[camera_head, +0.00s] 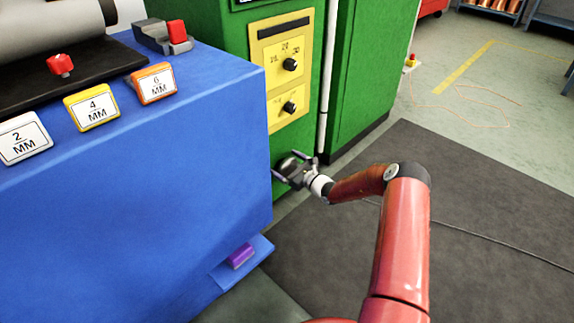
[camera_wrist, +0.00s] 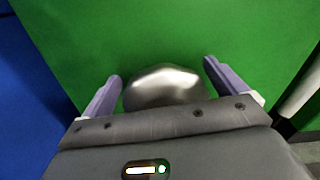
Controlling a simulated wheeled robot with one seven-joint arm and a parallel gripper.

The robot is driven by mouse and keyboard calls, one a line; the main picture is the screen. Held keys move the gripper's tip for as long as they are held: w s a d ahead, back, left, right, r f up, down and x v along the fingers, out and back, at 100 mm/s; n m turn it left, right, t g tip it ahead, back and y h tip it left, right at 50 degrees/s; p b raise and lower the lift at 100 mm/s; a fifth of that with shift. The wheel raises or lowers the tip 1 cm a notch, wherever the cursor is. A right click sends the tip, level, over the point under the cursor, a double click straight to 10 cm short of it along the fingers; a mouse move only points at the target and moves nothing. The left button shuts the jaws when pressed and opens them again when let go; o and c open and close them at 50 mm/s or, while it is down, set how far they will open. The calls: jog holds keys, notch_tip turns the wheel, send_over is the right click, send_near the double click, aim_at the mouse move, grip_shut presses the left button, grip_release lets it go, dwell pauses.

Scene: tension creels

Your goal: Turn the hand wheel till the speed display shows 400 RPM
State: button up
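A rounded, shiny metal piece (camera_wrist: 165,88), which looks like the hand wheel, is on the green cabinet face in the wrist view. My gripper (camera_wrist: 162,72) is open, with one finger on each side of it and visible gaps between. The gripper's body hides the near part of the metal piece. In the head view my gripper (camera_head: 286,166) is at the lower front of the green cabinet (camera_head: 222,30), below the yellow dial panel, and largely covers the metal piece. No RPM reading is legible; only the lower edge of a dark panel (camera_head: 268,3) shows at the top.
A yellow panel (camera_head: 273,80) with two black knobs is above my gripper. A blue cabinet (camera_head: 130,200) stands close on the left, with 2, 4 and 6 MM labels and a purple block (camera_head: 240,256) on a low ledge.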

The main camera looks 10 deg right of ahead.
aim_at(297, 166)
jog(key=c, duration=0.6)
jog(key=shift+c, duration=0.2)
jog(key=shift+d+m, duration=0.1)
jog(key=shift+m, duration=0.2)
jog(key=m, duration=0.3)
jog(key=w+d+m, duration=0.1)
jog(key=m, duration=0.1)
jog(key=shift+d+f+m+b, duration=0.1)
jog(key=shift+f+m+b, duration=0.05)
jog(key=shift+m+b, duration=0.15)
jog(key=m, duration=0.3)
jog(key=d+f+m, duration=0.1)
jog(key=m, duration=0.1)
jog(key=shift+w+b, duration=0.35)
jog(key=shift+w+d+f+m+b, duration=0.1)
jog(key=shift+d+f+m+b, duration=0.1)
jog(key=shift+m, duration=0.95)
jog(key=shift+w+d+f+m+b, duration=0.1)
jog(key=shift+f+m+b, duration=0.1)
jog(key=shift+m, duration=0.95)
